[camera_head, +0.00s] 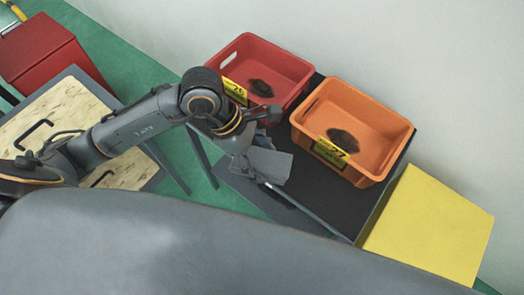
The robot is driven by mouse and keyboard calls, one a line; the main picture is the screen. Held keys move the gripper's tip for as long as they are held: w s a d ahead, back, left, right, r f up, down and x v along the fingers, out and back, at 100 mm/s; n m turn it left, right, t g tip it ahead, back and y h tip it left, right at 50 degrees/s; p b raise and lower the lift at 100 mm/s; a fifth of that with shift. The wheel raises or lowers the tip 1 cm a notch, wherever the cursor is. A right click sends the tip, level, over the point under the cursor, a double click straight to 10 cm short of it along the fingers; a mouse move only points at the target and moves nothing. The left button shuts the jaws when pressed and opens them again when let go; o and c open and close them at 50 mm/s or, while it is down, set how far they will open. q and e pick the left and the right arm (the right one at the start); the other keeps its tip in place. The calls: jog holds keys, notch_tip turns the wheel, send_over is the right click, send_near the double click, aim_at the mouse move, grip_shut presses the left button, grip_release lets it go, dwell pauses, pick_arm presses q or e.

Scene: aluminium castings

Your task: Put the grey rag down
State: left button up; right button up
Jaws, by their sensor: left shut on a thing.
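The grey rag (270,165) is a folded, flat grey piece held at the end of my left arm, over the front left part of the dark table (345,205). My left gripper (258,160) is shut on the grey rag; the wrist hides most of its fingers. I cannot tell whether the rag touches the tabletop. My right gripper is not in view.
A red bin (290,64) labelled 26 and an orange bin (384,118) labelled 27 stand on the table's back part, each with a dark lump inside. A yellow block (428,225) adjoins the right. A wooden-topped table (60,112) and red box (40,48) stand left.

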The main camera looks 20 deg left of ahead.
aim_at(262, 148)
pick_arm(q)
jog(key=w+f, duration=0.2)
jog(key=w+a+f, duration=0.1)
jog(key=w+f, duration=0.3)
jog(key=shift+a+f, duration=0.15)
jog(key=shift+a, duration=0.25)
jog(key=shift+w+f+p, duration=0.1)
jog(key=shift+f+p, duration=0.2)
jog(key=shift+f, duration=1.4)
jog(key=o, duration=1.5)
jog(key=shift+o, duration=0.2)
jog(key=shift+r, duration=0.15)
jog(key=v, duration=1.2)
jog(key=shift+b, duration=0.45)
